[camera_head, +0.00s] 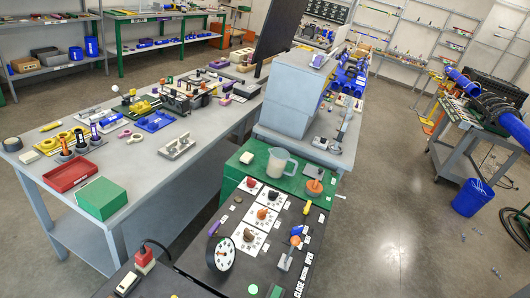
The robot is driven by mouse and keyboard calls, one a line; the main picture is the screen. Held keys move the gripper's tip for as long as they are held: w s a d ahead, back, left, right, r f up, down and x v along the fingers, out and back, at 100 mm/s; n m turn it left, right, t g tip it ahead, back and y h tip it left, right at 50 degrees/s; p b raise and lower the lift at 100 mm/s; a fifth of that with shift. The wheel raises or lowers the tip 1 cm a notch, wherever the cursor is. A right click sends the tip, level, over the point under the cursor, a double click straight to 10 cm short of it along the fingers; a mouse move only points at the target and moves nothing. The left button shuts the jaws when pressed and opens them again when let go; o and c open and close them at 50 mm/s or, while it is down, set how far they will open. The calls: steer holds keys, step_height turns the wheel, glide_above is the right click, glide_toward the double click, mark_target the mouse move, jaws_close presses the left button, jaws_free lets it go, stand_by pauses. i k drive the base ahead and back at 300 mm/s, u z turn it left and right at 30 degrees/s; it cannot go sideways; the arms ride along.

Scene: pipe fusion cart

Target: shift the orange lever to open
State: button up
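Several orange parts are in view, and I cannot tell which is the task's orange lever. On the black control panel (225,285) at the bottom middle, a small upright handle with orange and blue parts (296,239) stands on a grey base. An orange knob (262,213) sits on a white plate to its left. At the right, a grey cart (446,157) carries blue pipe (463,81) and a black ribbed hose (499,106). Orange and yellow parts (430,125) show at its left side, too small to make out. My gripper is not in view.
A long grey workbench with a red tray (70,174) and a green box (101,199) fills the left. A grey cabinet (290,95) stands behind the panel. A blue bin (472,198) is by the cart. The floor between panel and cart is open.

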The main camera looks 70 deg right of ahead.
mark_target(296, 241)
steer(key=k, duration=1.75)
steer(key=z, duration=1.15)
steer(key=i, duration=1.65)
steer(key=u, duration=0.05)
